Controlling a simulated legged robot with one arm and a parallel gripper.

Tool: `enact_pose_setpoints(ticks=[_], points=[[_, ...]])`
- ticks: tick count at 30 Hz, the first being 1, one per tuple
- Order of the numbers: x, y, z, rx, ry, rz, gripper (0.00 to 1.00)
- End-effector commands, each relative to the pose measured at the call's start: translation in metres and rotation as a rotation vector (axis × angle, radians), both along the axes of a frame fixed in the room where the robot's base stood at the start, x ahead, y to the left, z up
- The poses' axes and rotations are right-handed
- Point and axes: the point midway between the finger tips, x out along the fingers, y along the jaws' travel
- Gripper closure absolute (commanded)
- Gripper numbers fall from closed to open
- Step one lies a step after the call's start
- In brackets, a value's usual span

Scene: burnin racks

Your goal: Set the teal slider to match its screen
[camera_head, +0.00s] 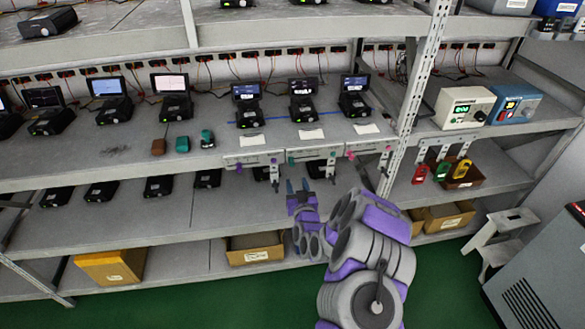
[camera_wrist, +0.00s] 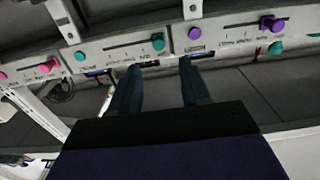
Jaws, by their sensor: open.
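The middle control panel on the shelf edge carries a teal slider knob (camera_wrist: 158,42) at the right end of its dark slot in the wrist view. A round teal knob (camera_wrist: 80,56) sits at the panel's other end. My gripper (camera_wrist: 160,66) is open and empty. Its two dark fingers point toward the panel's lower edge, near the slider knob, with no clear contact. In the head view my gripper (camera_head: 297,186) is just below the panel (camera_head: 312,154). The device screen (camera_head: 302,86) above that panel is lit, but too small to read.
A panel with purple knobs (camera_wrist: 267,22) and one with pink knobs (camera_wrist: 45,67) flank the teal one. Metal uprights (camera_head: 414,85) and the shelf below (camera_head: 230,207) bound the space. Devices fill the upper shelf. A step stool (camera_head: 500,235) stands at right.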

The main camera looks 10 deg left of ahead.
Motion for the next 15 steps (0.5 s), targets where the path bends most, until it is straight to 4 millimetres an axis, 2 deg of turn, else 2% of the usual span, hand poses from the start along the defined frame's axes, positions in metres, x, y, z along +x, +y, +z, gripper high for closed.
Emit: enact_pose_setpoints(ticks=[15], points=[[0.059, 0.017, 0.000, -0.002, -0.005, 0.000, 0.53]])
